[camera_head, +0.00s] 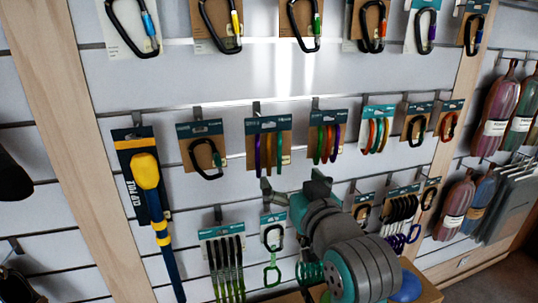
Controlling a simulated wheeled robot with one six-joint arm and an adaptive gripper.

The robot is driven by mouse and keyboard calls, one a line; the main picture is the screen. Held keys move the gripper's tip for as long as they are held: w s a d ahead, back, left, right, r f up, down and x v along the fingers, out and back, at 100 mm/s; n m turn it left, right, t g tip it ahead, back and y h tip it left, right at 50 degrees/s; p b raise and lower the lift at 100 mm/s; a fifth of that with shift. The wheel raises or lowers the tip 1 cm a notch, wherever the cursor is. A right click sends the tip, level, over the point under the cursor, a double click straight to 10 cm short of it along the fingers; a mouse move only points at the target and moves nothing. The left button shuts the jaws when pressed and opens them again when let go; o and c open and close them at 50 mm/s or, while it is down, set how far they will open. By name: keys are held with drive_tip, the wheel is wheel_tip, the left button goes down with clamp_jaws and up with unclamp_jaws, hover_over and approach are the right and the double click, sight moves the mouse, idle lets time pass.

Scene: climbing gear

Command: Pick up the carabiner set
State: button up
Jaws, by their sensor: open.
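Several carded packs that each hold more than one carabiner hang on the slatted wall. One pack (268,145) has purple, orange and green carabiners on a dark teal card. Another pack (327,141) beside it has similar colours. A third pack (377,133) to the right has a light teal card. I cannot tell which is the named set. My gripper (292,187) is open and appears empty, just below the first two packs in the picture. My arm hides part of the lower row.
Single carabiners hang in the top row and at a card (203,155) on the left. A yellow and blue clip pole (150,195) hangs far left. Quickdraws (225,262) hang low, left of my arm.

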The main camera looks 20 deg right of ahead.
sight(273, 149)
drive_tip(key=w, duration=0.3)
drive_tip(key=w+r, duration=0.1)
drive_tip(key=w, duration=0.7)
drive_tip(key=shift+a+r, duration=0.25)
drive_tip(key=shift+r, duration=0.05)
drive_tip(key=c, duration=1.2)
drive_tip(key=shift+r, duration=0.4)
